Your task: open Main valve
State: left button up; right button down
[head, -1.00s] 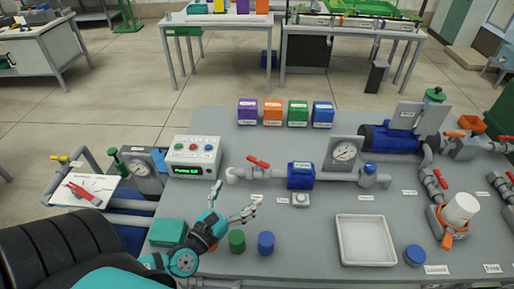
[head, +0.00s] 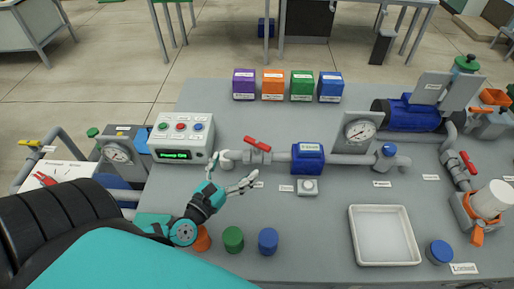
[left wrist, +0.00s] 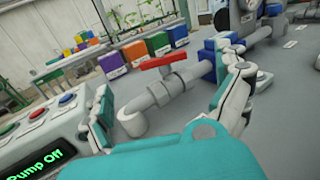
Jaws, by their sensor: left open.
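A valve with a red lever handle (head: 257,144) sits on the grey pipe to the right of the control box. Its small label is too small to read, so I cannot confirm that it is the Main valve. In the left wrist view the red handle (left wrist: 165,62) lies ahead between my fingers, set at an angle to the pipe. My left gripper (head: 232,172) is open and empty, just in front of the valve and apart from it. Its two fingers also show in the left wrist view (left wrist: 170,82). My right gripper is not in view.
The control box (head: 182,137) stands left of the valve; its display reads "Pump Off". A blue pipe unit (head: 307,158) and a gauge (head: 360,130) are to the right. Green (head: 233,238) and blue (head: 268,240) caps stand near my arm. A white tray (head: 352,235) is at right.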

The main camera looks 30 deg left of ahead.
aim_at(255, 145)
pick_arm(q)
jog(key=w, duration=0.3)
jog(key=w+f+p, duration=0.1)
jog(key=w, duration=0.7)
jog(key=shift+a+f+p, duration=0.2)
jog(key=shift+a+p, duration=0.1)
jog(key=shift+p, duration=0.1)
jog(key=shift+w+f, duration=0.1)
jog(key=shift+w, duration=0.5)
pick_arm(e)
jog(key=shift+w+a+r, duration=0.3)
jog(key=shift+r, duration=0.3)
